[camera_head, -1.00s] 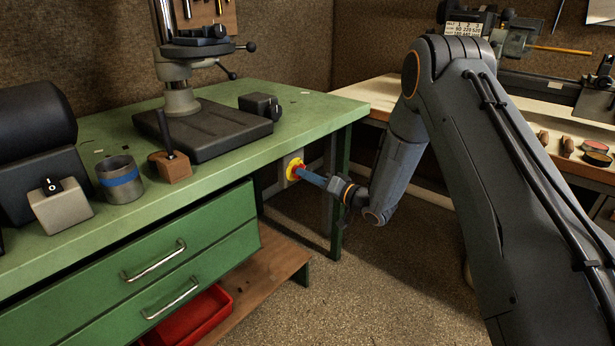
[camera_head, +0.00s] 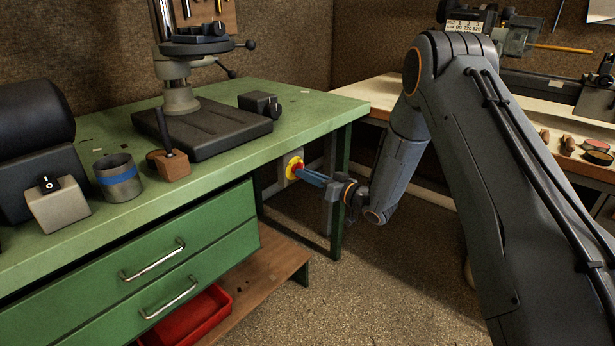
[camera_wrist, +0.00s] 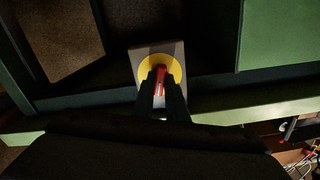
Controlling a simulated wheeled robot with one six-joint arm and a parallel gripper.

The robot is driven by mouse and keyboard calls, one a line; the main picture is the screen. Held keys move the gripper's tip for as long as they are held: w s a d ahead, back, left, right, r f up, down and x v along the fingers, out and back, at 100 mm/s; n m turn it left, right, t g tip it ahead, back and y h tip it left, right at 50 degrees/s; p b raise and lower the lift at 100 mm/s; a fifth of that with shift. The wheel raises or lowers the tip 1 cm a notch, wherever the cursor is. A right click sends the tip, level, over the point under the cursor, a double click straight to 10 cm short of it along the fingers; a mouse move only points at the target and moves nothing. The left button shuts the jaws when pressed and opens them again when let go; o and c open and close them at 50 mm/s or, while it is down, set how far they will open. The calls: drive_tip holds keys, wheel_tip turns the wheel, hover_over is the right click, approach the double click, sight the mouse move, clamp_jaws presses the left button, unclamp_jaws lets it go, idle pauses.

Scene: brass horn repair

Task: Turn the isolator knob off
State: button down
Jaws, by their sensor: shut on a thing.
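The isolator is a pale box (camera_wrist: 138,56) with a round yellow plate (camera_head: 290,163) and a red knob (camera_wrist: 160,80). It sits under the right end of the green bench. In the wrist view the yellow plate (camera_wrist: 174,66) shows around the red knob, which lies between the two dark fingers. My gripper (camera_head: 304,172) reaches in from the right and is shut on the red knob. The same gripper shows from behind in the wrist view (camera_wrist: 161,92). The fingers hide parts of the knob, and I cannot read any on or off marking.
The green bench (camera_head: 230,180) has drawers on its left and a leg (camera_head: 340,190) close to my gripper. A low wooden shelf (camera_head: 270,268) with a red tray (camera_head: 190,318) is below. A drill press base (camera_head: 203,130) stands on top. The floor to the right is open.

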drive_tip(key=n+b, duration=0.2)
drive_tip(key=n, duration=1)
drive_tip(key=shift+n, duration=0.3)
idle(0.4)
drive_tip(key=c, duration=1.8)
unclamp_jaws()
drive_tip(key=shift+a, duration=0.1)
drive_tip(key=shift+o, duration=0.2)
drive_tip(key=v, duration=0.8)
